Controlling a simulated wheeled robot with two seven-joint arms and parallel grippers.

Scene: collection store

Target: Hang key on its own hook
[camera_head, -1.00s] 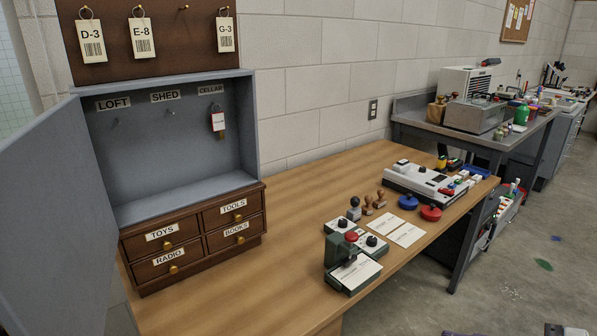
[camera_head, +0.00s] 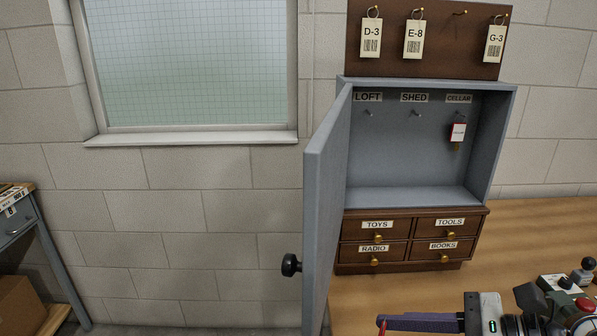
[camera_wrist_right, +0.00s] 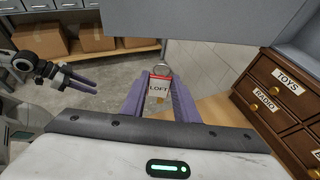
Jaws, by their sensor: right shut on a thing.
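My right gripper (camera_wrist_right: 160,92) is shut on a key with a white, red-topped LOFT tag (camera_wrist_right: 158,87); a metal ring shows above the tag and a bit of brass below. In the head view this gripper (camera_head: 382,322) is low at the bottom edge, below the grey key cabinet (camera_head: 400,197). The LOFT hook (camera_head: 369,113) and SHED hook (camera_head: 416,113) are bare. A red-and-white tagged key (camera_head: 458,132) hangs under CELLAR. My left gripper (camera_wrist_right: 78,82) shows only in the right wrist view, empty, its fingers apart.
The cabinet door (camera_head: 325,200) stands open at the left of the cabinet, its black knob (camera_head: 291,265) outward. Small drawers (camera_head: 412,240) sit beneath. A board (camera_head: 430,65) with numbered tags is above. Stamps (camera_head: 582,272) stand on the wooden table (camera_head: 530,225) at right.

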